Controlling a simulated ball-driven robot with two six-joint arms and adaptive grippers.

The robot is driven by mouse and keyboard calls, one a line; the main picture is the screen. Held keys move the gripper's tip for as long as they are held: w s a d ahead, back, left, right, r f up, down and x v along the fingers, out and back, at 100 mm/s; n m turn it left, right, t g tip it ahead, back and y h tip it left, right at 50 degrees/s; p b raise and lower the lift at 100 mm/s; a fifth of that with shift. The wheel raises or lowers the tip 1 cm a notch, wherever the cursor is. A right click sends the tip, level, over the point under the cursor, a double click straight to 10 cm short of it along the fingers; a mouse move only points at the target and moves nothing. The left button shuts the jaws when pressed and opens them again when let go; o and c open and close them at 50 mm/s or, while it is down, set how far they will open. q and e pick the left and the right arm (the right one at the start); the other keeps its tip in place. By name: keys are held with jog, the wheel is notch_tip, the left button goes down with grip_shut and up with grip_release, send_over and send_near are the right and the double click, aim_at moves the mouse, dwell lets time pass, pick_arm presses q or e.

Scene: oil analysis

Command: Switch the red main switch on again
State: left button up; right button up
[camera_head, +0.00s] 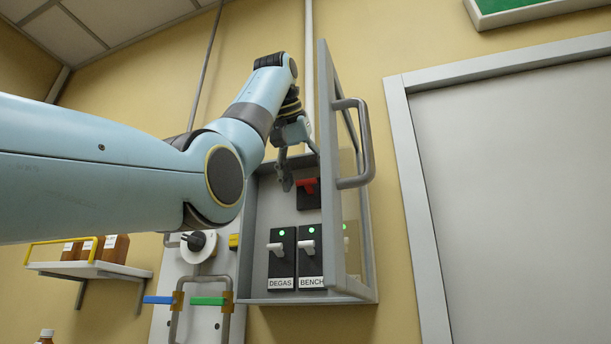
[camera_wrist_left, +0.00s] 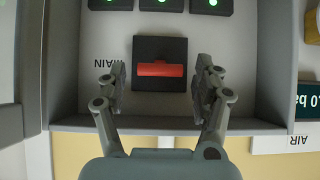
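The red main switch (camera_head: 307,186) sits on a black plate in the upper part of the open grey switch box (camera_head: 252,220). In the left wrist view the red lever (camera_wrist_left: 161,69) lies across its black plate (camera_wrist_left: 160,48), beside an upside-down MAIN label (camera_wrist_left: 112,63). My left gripper (camera_head: 298,170) is at the top of the box, close to the switch. In the left wrist view its two fingers (camera_wrist_left: 162,88) are spread on either side of the plate, with nothing between them. Whether they touch the panel cannot be told. My right gripper is not in view.
The box's door (camera_head: 327,130), with a grey handle (camera_head: 356,145), stands open on the right. Below the main switch are the DEGAS switch (camera_head: 281,255) and BENCH switch (camera_head: 311,250), each with a green light. A valve panel (camera_head: 170,320) and shelf (camera_head: 90,269) are left.

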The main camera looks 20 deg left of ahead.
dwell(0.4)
pick_arm(q)
jog(key=t, duration=0.1)
jog(key=f+t, duration=0.1)
jog(key=t, duration=0.1)
jog(key=shift+s+f, duration=0.25)
jog(key=shift+s, duration=0.05)
jog(key=f+t, duration=0.1)
jog(key=t, duration=0.3)
jog(key=shift+f, duration=0.4)
jog(key=s+b, duration=0.5)
jog(key=s, duration=0.5)
jog(key=w+a+f+g, duration=0.2)
jog(key=f, duration=1.4)
jog(key=w+a+f+g+b, duration=0.1)
jog(key=w+a+f+g, duration=0.1)
jog(key=f, duration=1.4)
jog(key=shift+w+a+n+y, duration=0.3)
jog(key=shift+w+y, duration=0.1)
jog(key=shift+w, duration=0.45)
